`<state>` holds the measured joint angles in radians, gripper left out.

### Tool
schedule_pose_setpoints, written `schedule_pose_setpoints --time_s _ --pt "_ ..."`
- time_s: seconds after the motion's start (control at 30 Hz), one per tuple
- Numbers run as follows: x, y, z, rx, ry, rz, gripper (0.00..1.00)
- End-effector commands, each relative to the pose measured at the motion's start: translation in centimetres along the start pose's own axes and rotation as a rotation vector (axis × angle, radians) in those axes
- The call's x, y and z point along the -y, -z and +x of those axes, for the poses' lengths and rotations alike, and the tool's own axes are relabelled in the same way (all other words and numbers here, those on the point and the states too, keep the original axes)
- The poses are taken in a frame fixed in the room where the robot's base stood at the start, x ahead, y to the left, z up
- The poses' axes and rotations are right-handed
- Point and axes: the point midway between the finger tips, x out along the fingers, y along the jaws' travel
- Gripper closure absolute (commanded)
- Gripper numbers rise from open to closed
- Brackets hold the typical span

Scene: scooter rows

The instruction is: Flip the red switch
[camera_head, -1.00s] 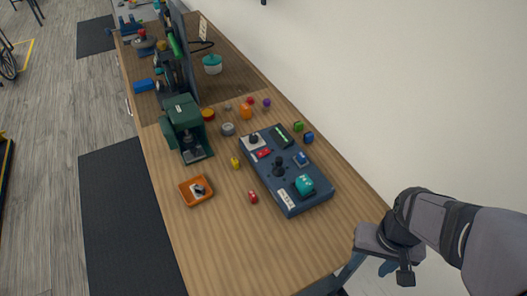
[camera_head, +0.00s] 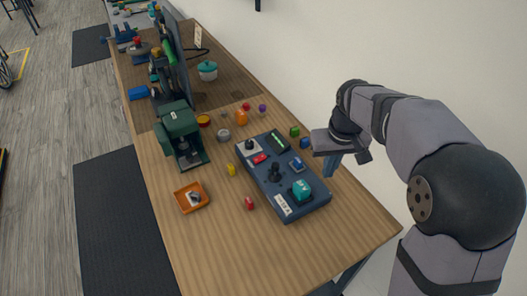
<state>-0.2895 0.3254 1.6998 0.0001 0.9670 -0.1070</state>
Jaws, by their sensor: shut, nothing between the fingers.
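The red switch (camera_head: 260,158) is a small red rocker on the dark blue control box (camera_head: 266,190), near its far left part, beside a light plate with a black knob (camera_head: 250,146). The box lies on the wooden table and also bears a black joystick (camera_head: 274,172), a blue switch (camera_head: 296,164), a green-lit panel (camera_head: 278,141) and a teal knob (camera_head: 301,189). My gripper (camera_head: 331,168) is shut and empty. It shows just right of the box, pointing down, apart from the red switch. Its height above the table is hard to tell.
A dark green machine (camera_head: 181,135) stands left of the box. An orange tray (camera_head: 191,197) and a small red item (camera_head: 249,203) lie in front. The table's near end is clear.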

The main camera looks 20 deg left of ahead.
Motion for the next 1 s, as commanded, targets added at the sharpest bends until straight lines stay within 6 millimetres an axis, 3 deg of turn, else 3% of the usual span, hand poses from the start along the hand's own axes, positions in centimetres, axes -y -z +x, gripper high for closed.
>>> schedule_pose_setpoints --time_s 0.03,0.2,0.5,0.73,1.0 --pt "1.0 1.7 0.1 -0.011 0.003 -0.031 1.00" --pt "4.2 6.6 -0.4 -0.050 0.011 -0.128 1.00" --pt "10.8 12.7 -0.9 -0.113 0.028 -0.281 1.00" --pt "14.1 14.8 -1.1 -0.144 0.036 -0.352 1.00" --pt "15.2 15.3 -1.3 -0.153 0.039 -0.374 1.00"
